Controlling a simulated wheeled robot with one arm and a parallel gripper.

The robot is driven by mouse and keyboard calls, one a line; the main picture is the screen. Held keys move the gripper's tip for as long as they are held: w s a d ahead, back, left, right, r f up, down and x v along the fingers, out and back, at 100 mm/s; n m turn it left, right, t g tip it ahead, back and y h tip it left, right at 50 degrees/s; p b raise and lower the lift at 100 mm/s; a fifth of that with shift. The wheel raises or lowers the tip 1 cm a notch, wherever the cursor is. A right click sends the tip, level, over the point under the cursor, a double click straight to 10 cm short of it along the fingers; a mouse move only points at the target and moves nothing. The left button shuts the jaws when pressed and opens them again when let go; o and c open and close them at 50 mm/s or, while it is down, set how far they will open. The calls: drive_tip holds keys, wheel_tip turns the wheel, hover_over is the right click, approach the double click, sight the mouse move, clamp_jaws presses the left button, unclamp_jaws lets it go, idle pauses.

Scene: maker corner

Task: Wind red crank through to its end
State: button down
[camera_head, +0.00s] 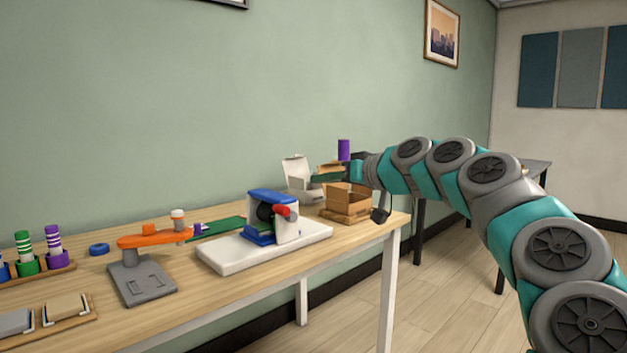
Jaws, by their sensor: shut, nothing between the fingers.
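The red crank (283,211) is on the right side of a blue and white machine (272,196), which stands on a white base (220,259) on the table. A dark round part sits beside the crank in the machine's body. My gripper (322,177) is at the end of my teal and grey arm, up and to the right of the crank in the picture and apart from it. It shows small in front of the boxes. Its fingers are hard to make out, and they hold nothing.
To the left are an orange-topped grey stand (140,281), a blue ring (98,249) and a rack of striped cylinders (53,262).

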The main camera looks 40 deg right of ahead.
drive_tip(key=w+a+f+p, duration=0.1)
drive_tip(key=w+a+f, duration=0.1)
drive_tip(key=w+f, duration=0.3)
drive_tip(key=shift+p+x, duration=0.35)
drive_tip(key=shift+x, duration=1.3)
drive_tip(key=shift+d, duration=0.1)
drive_tip(key=f+b, duration=0.1)
drive_tip(key=b, duration=0.2)
drive_tip(key=shift+a+n, duration=0.3)
drive_tip(key=shift+a, duration=0.05)
